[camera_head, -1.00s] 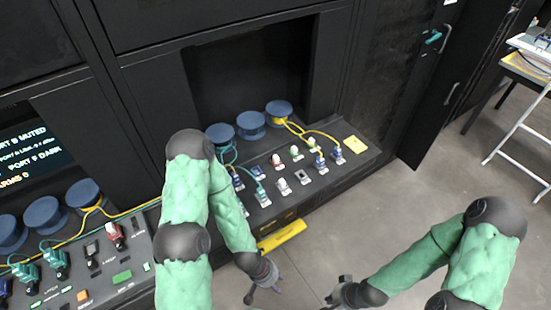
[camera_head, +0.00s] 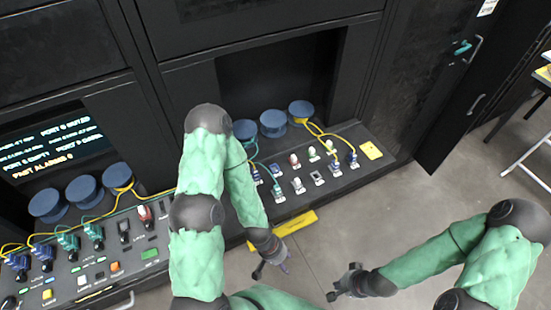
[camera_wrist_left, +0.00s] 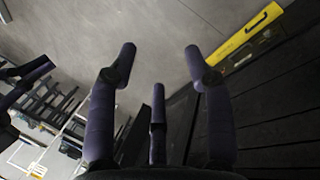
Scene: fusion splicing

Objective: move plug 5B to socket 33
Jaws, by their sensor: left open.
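Two sloped panels hold plugs and sockets. The right panel (camera_head: 325,193) carries blue, teal, white, red and green plugs in rows. The left panel (camera_head: 115,283) carries blue plugs (camera_head: 43,257), teal plugs (camera_head: 68,246) and a red plug (camera_head: 146,216). The labels are too small to read, so I cannot tell which is plug 5B or socket 33. My left gripper (camera_head: 270,268) is open and empty, in front of the right panel over the floor; its spread fingers show in the left wrist view (camera_wrist_left: 155,75). My right gripper (camera_head: 340,287) hovers over the floor, its opening unclear.
Blue spools (camera_head: 272,124) stand behind the panels, with yellow and teal cables running to plugs. A yellow handled bar (camera_head: 284,230) sits low in front of the right panel. A display (camera_head: 50,150) is at left. An open cabinet door (camera_head: 465,90) is at right. The floor ahead is clear.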

